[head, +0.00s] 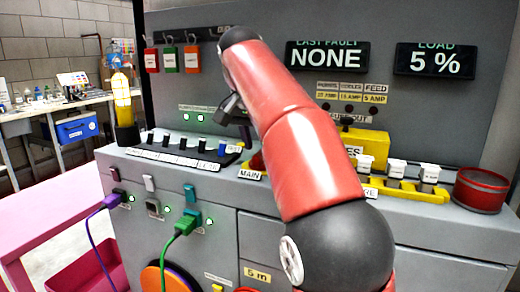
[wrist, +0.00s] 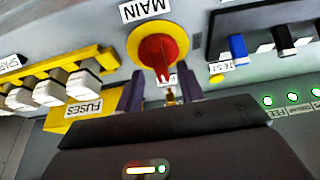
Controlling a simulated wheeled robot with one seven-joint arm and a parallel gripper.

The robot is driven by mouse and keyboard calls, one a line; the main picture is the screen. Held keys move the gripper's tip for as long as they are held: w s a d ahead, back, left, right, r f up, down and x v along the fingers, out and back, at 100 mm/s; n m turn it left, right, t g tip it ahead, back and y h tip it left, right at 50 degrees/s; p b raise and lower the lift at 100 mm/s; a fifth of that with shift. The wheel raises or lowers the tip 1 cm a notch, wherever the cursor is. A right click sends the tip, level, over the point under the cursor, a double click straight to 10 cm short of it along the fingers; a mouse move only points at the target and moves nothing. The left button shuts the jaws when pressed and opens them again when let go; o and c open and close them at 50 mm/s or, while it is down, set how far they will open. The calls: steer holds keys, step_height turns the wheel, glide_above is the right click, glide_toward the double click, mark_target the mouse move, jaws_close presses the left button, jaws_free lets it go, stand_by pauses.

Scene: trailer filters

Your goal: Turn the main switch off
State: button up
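The main switch is a red round knob on a yellow ring (wrist: 136,36), with a MAIN label (wrist: 146,9) beside it, in the wrist view. In the head view my red arm covers most of it; a bit of red and yellow (head: 256,160) shows above the MAIN label. My gripper (wrist: 160,88) has its two dark fingers apart, with nothing held between them. The fingertips point at the knob's near edge, one to each side of its middle. I cannot tell whether they touch it. In the head view the fingers are largely hidden.
A row of breaker switches (head: 184,143) stands left of the main switch. Yellow fuse holders (head: 401,190) and a red tin (head: 481,190) are to the right. Purple and green plugs (head: 185,225) stick out of the front. Three hanging tags (head: 171,60) are on the back panel.

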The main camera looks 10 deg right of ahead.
steer(key=shift+x, duration=1.35)
steer(key=shift+c, duration=0.5)
jaws_close()
